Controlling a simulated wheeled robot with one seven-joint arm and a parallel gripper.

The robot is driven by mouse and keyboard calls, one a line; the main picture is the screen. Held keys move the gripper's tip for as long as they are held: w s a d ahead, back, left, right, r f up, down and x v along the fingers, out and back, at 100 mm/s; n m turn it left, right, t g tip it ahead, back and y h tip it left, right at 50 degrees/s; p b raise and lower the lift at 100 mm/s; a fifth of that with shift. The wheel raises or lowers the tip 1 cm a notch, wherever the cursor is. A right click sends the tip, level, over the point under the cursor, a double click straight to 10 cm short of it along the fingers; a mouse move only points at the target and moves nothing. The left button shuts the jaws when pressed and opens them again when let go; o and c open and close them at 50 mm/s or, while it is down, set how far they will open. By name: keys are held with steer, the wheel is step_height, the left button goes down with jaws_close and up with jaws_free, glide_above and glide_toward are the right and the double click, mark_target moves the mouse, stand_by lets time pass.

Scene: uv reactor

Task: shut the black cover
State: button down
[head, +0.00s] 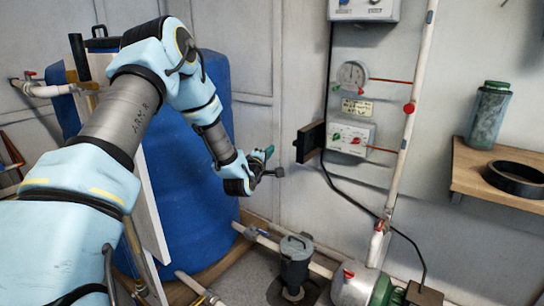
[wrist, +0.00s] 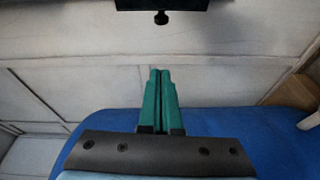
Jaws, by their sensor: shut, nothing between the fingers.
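The black cover (head: 309,142) stands open, swung out to the left side of a small grey control box (head: 350,137) on the wall. The box's face with red and green knobs is exposed.
A blue barrel (head: 190,200) stands behind my arm. A gauge (head: 352,75) and another box (head: 364,9) are above the control box. A white pipe (head: 412,110) runs to its right. A shelf (head: 467,165) holds a jar and black ring. Pump and pipes are below.

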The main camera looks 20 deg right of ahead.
mark_target(305, 139)
steer(key=w+d+p, duration=0.1)
steer(key=w+d, duration=0.2)
steer(key=d, duration=0.6)
steer(key=shift+w, duration=0.2)
steer(key=shift+f, duration=0.1)
steer(key=shift+s, duration=0.1)
